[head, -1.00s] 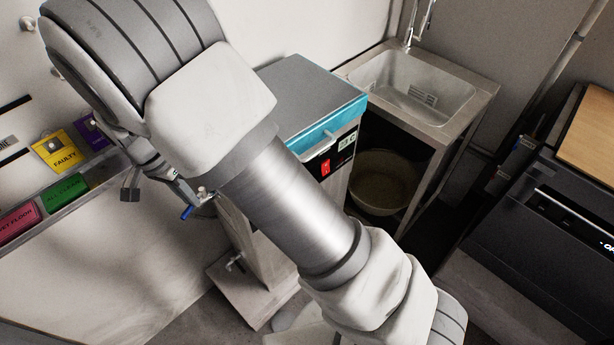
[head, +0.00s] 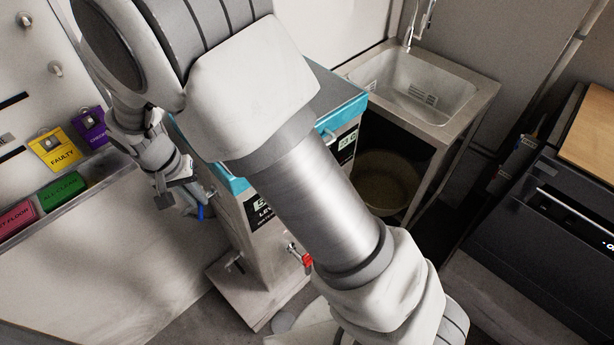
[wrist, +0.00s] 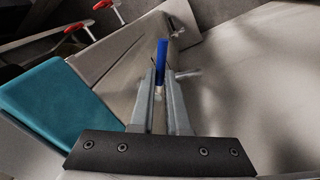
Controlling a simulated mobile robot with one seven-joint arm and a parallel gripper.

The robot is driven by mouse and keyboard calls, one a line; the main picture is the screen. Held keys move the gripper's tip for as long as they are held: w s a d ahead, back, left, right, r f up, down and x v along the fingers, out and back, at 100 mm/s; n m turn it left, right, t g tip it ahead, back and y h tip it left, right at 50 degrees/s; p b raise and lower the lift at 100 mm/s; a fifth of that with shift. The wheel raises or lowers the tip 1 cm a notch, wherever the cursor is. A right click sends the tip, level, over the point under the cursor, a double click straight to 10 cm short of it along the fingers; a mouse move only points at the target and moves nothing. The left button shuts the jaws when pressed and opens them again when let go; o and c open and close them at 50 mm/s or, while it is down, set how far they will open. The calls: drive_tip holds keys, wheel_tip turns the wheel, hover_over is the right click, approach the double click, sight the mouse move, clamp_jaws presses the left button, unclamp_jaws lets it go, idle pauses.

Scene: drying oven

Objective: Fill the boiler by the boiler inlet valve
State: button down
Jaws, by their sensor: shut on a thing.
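The boiler (head: 235,232) is a tall grey metal box with a teal-edged lid, standing behind my arm in the head view. My arm hides much of its top and front. Its teal edge also shows at left in the wrist view (wrist: 50,103). The inlet valve has a blue handle (head: 201,212) on the boiler's left side; the handle points away between my fingers in the wrist view (wrist: 162,52). My gripper (wrist: 161,78) is shut on this blue handle. In the head view my gripper (head: 186,196) is small and partly hides the valve.
A red-handled tap (head: 305,260) sits low on the boiler front. A sink (head: 480,88) stands behind right, with a bucket (head: 385,185) beneath. A black appliance (head: 540,240) is at right. A wall rack at left holds coloured tags, including a yellow one (head: 55,150).

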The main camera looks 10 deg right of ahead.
drive_tip(key=shift+d+n, duration=0.15)
drive_tip(key=shift+n, duration=0.15)
drive_tip(key=n, duration=0.1)
drive_tip(key=d+n, duration=0.1)
drive_tip(key=n, duration=0.1)
drive_tip(key=shift+w+t, duration=0.1)
drive_tip(key=shift+t, duration=0.2)
drive_tip(key=shift+d+n, duration=0.1)
drive_tip(key=shift+n, duration=0.2)
drive_tip(key=shift+w+d+n+y, duration=0.1)
drive_tip(key=shift+d+n+y, duration=0.25)
drive_tip(key=shift+n, duration=0.65)
drive_tip(key=c, duration=0.8)
unclamp_jaws()
